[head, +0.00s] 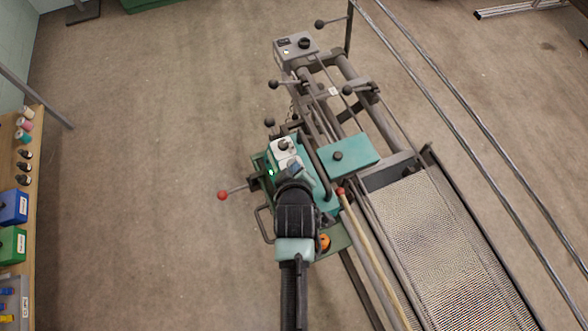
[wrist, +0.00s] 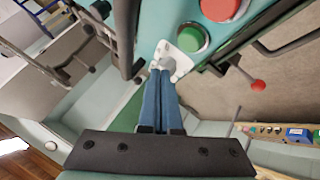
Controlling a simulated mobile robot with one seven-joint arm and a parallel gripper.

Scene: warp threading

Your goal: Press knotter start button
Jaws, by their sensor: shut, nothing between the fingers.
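The knotter (head: 330,190) is a teal machine on the rails of the frame in the head view. In the wrist view, a round green button (wrist: 190,38) sits in a light ring on its teal panel, with a larger red button (wrist: 220,8) above right. My gripper (wrist: 161,72) is shut and empty, its two blue fingers side by side. The fingertips appear at a small white plate (wrist: 178,60) just below and left of the green button. I cannot tell whether they touch it. In the head view my wrist hides part of the knotter and both buttons.
A red-knobbed lever (head: 222,195) sticks out left of the knotter. Warp threads (head: 430,240) stretch at lower right, beside long metal rails. A grey box with a black knob (head: 296,47) stands at the frame's far end. A shelf (head: 35,200) lines the left; open floor lies between.

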